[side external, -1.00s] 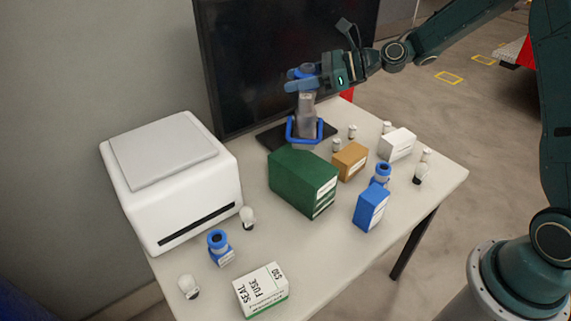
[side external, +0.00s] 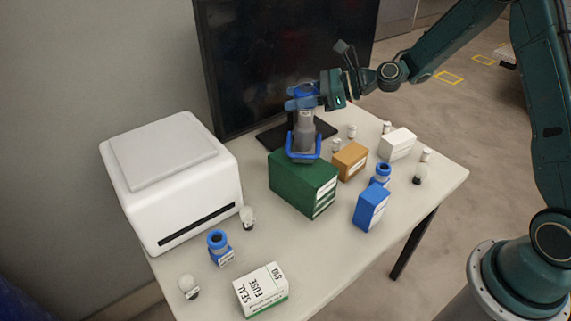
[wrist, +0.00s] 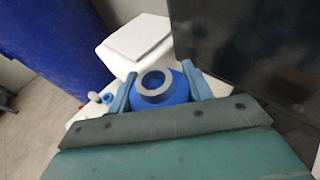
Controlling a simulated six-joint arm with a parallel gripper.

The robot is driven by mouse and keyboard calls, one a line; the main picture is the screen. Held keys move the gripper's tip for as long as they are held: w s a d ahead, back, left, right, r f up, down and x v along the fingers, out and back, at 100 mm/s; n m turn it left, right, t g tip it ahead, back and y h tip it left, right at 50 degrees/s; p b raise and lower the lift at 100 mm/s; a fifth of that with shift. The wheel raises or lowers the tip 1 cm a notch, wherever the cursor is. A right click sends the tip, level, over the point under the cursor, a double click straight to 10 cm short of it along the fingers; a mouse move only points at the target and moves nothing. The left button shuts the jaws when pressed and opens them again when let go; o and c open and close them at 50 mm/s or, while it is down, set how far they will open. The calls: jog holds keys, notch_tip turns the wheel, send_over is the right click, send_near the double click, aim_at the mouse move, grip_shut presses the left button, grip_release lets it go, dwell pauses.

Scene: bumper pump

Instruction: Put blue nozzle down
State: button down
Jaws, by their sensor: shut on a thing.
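My gripper (side external: 302,98) is shut on the blue nozzle (side external: 305,130), a grey upright body with a blue top and a blue frame around its foot. In the side view the nozzle is upright, its foot overlapping the top of the green box (side external: 290,180). I cannot tell whether it touches the box. In the wrist view, the blue nozzle's round top with a grey ring (wrist: 157,86) sits between my two blue fingers. Its lower part is hidden there.
A white printer (side external: 170,180) stands left and a dark monitor (side external: 285,60) behind. The front right tabletop is clear.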

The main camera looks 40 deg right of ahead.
jog(key=c, duration=0.6)
grip_release()
jog(key=shift+r, duration=0.1)
jog(key=v, duration=1.2)
